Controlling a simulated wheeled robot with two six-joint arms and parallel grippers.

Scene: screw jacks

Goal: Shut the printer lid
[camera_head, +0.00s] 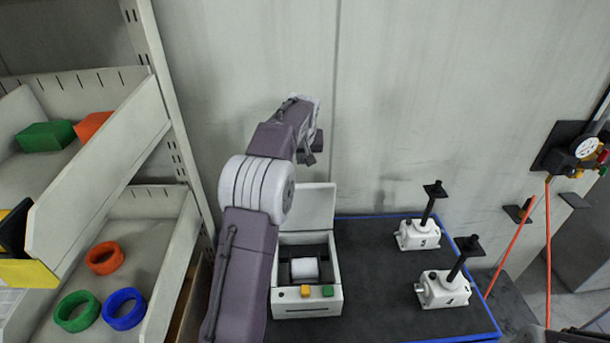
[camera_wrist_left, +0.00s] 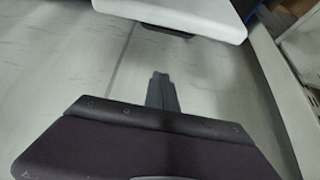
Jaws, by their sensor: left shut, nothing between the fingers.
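The white printer (camera_head: 334,302) stands on the dark mat, its body open with a white paper roll (camera_head: 304,268) showing inside. Its lid (camera_head: 312,208) stands raised, roughly upright, at the back. My left gripper (camera_head: 309,158) is above the lid's top edge, apparently apart from it, with its fingers shut and empty. The shut fingers of my left gripper (camera_wrist_left: 161,88) also show in the left wrist view. A white rounded panel at the top there cannot be identified for certain. My left arm hides the printer's left side. My right gripper is not in view.
Two white screw jacks (camera_head: 418,235) (camera_head: 443,289) with black posts stand on the blue-edged dark mat (camera_head: 375,280), right of the printer. A shelf rack (camera_head: 170,110) with bins of colored rings and blocks is at the left. A grey wall rises behind. Orange hoses hang at the right.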

